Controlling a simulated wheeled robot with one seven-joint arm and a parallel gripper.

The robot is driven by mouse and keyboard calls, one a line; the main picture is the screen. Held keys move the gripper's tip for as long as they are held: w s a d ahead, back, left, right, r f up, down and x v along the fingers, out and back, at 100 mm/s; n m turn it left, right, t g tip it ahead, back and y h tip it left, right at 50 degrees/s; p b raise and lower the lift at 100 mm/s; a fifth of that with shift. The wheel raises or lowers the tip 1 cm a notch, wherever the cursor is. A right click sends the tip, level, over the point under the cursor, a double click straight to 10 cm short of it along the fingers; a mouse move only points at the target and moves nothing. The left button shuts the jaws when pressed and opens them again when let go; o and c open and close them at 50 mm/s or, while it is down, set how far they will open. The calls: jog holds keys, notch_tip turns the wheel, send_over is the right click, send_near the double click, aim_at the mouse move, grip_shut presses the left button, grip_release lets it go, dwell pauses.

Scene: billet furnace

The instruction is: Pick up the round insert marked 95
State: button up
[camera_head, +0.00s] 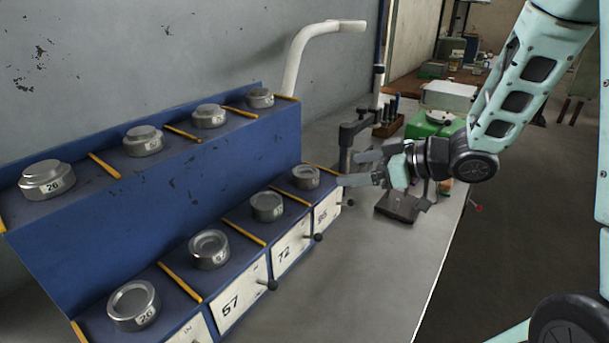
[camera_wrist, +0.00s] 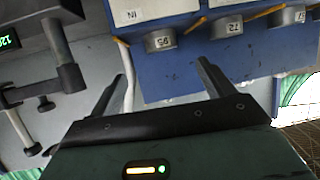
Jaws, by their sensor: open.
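The round insert marked 95 (camera_wrist: 160,41) is a short grey metal cylinder with a white number tag, seen upside down in the wrist view. In the head view it appears to be the farthest insert (camera_head: 306,178) on the lower ledge of the blue rack (camera_head: 150,213); its number is too small to read there. My gripper (camera_head: 350,168) is open and empty, just right of that insert and apart from it. In the wrist view my gripper (camera_wrist: 163,70) has its two fingers spread, with the insert beyond the fingertips and roughly between them.
Inserts marked 72 (camera_wrist: 228,27) and 57 (camera_wrist: 290,15) stand beside it, separated by yellow strips. More inserts (camera_head: 209,116) stand on the upper ledge. Drawers with knobs (camera_head: 318,237) front the rack. A dark clamp stand (camera_head: 347,146) and a white curved pipe (camera_head: 296,60) are close behind.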

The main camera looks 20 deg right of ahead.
send_near(303, 172)
jog(key=x, duration=0.4)
jog(key=shift+d+f, duration=0.1)
jog(key=shift+f, duration=0.2)
jog(key=p+x, duration=0.1)
jog(key=x, duration=0.4)
jog(key=shift+r+p, duration=0.15)
jog(key=shift+p, duration=0.2)
jog(key=c, duration=1.4)
jog(key=shift+w+r, duration=0.1)
jog(key=shift+c, duration=0.8)
